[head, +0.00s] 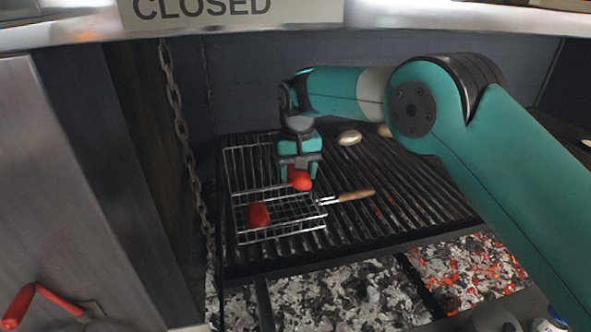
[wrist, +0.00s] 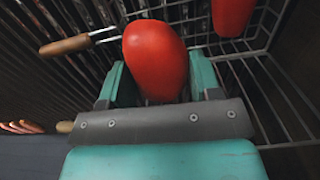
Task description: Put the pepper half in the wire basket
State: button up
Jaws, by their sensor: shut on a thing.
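My gripper (head: 299,172) points down and is shut on a red pepper half (head: 301,181). In the wrist view the same pepper half (wrist: 155,58) sits between the teal fingers (wrist: 157,80). The wire basket (head: 283,232) lies open on the grill, its lid (head: 240,160) folded back behind it and its wooden handle (head: 357,195) to the right. The held pepper half shows over the basket's back part; I cannot tell whether it touches the wires. Another red pepper half (head: 259,215) lies in the basket's front left, and it shows at the wrist view's top (wrist: 232,15).
The grill grate (head: 400,185) has free room to the right. A pale round food piece (head: 349,137) lies at the back. Grey and glowing embers (head: 465,265) lie below in front. A chain (head: 185,140) hangs at the left, and a "CLOSED" sign (head: 225,12) is above.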

aim_at(297, 212)
jog(key=shift+f+b, duration=3.2)
jog(key=shift+f, duration=1.3)
jog(key=o, duration=1.1)
